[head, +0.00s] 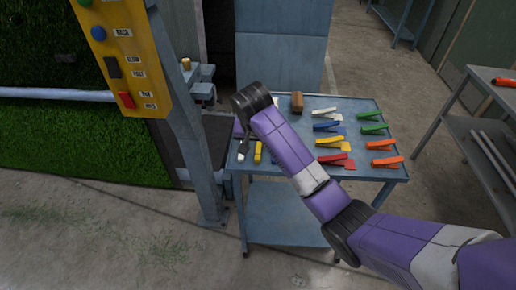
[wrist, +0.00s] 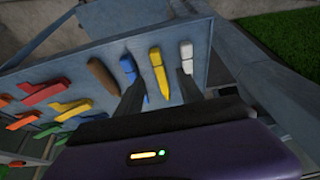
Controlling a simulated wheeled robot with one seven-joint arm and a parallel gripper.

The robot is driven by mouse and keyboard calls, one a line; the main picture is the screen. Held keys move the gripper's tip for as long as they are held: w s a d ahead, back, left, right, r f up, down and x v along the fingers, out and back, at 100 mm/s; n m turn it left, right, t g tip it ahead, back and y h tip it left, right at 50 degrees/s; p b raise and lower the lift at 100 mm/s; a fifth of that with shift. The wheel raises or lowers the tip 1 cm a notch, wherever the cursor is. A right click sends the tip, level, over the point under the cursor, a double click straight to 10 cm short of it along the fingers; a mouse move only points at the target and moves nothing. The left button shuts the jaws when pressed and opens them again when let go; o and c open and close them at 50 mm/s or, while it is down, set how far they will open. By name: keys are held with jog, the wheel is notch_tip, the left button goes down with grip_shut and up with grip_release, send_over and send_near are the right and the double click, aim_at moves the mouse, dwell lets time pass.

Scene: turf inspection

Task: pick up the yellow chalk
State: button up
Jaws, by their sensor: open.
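The yellow chalk (head: 258,152) lies near the left front edge of the blue-grey table. In the wrist view the yellow chalk (wrist: 159,76) appears between the two dark fingers of my gripper (wrist: 157,84). The fingers are apart, one on either side of it in the picture, and nothing is held. In the head view my gripper (head: 242,139) points down over the table's left end, partly hidden by my arm. Whether the fingers touch the chalk, I cannot tell.
White chalk (wrist: 187,57) and blue chalk (wrist: 128,68) lie close on either side. A brown block (head: 297,101) and several coloured clips (head: 328,142) cover the table (head: 365,175). A yellow control panel (head: 130,60) on a post stands left. Another table (head: 465,125) stands right.

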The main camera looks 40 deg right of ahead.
aim_at(258, 153)
jog(key=p+x, duration=0.1)
jog(key=x, duration=0.5)
jog(key=shift+s+d+f, duration=0.1)
jog(key=shift+d+f, duration=0.05)
jog(key=shift+f, duration=0.1)
grip_shut()
